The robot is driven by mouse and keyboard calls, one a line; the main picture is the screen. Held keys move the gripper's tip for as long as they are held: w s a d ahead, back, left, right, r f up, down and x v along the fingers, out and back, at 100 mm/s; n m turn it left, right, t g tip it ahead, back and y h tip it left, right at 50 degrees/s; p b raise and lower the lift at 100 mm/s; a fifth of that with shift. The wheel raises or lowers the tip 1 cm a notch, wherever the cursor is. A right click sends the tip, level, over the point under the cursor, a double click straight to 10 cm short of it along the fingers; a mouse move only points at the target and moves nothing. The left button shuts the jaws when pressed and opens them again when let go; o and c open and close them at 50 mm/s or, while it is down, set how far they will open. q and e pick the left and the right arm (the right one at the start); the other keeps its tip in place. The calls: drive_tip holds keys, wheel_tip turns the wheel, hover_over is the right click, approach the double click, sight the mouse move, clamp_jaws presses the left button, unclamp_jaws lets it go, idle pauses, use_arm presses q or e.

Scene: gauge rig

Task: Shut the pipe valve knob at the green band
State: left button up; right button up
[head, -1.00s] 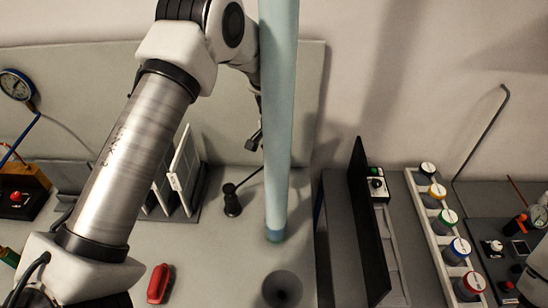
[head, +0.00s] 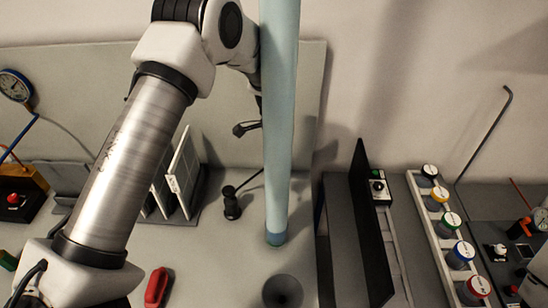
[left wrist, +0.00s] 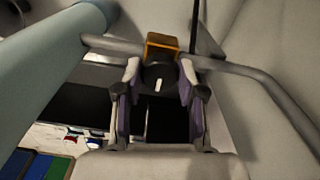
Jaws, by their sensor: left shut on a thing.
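In the left wrist view, a round black knob (left wrist: 153,75) with a white pointer mark sits in front of an orange valve body (left wrist: 162,41) on a grey pipe (left wrist: 222,64). My left gripper (left wrist: 159,72) has its two fingers on either side of the knob and is shut on it. The pointer mark runs nearly straight up and down in that view. I cannot make out the green band. In the head view, only a dark part of my left gripper (head: 246,128) shows beside the pale blue column; the knob is hidden there. My right gripper is not in view.
The thick pale blue column (head: 278,120) stands close to my left arm. A dark upright panel (head: 370,225) and a rack of coloured-ring jars (head: 438,225) are to the right. A red object (head: 156,287) and white upright plates (head: 183,172) are at left.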

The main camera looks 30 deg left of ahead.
use_arm(q)
drive_tip(key=shift+s+f, duration=0.1)
drive_tip(key=shift+f, duration=0.1)
idle(0.3)
drive_tip(key=o, duration=0.9)
drive_tip(key=shift+c, duration=0.2)
drive_tip(key=shift+o, duration=1.4)
drive_tip(key=shift+d, duration=0.1)
drive_tip(key=shift+w+d, duration=0.1)
drive_tip(key=shift+w, duration=0.1)
drive_tip(key=shift+r, duration=0.1)
wheel_tip(320, 180, up, 12)
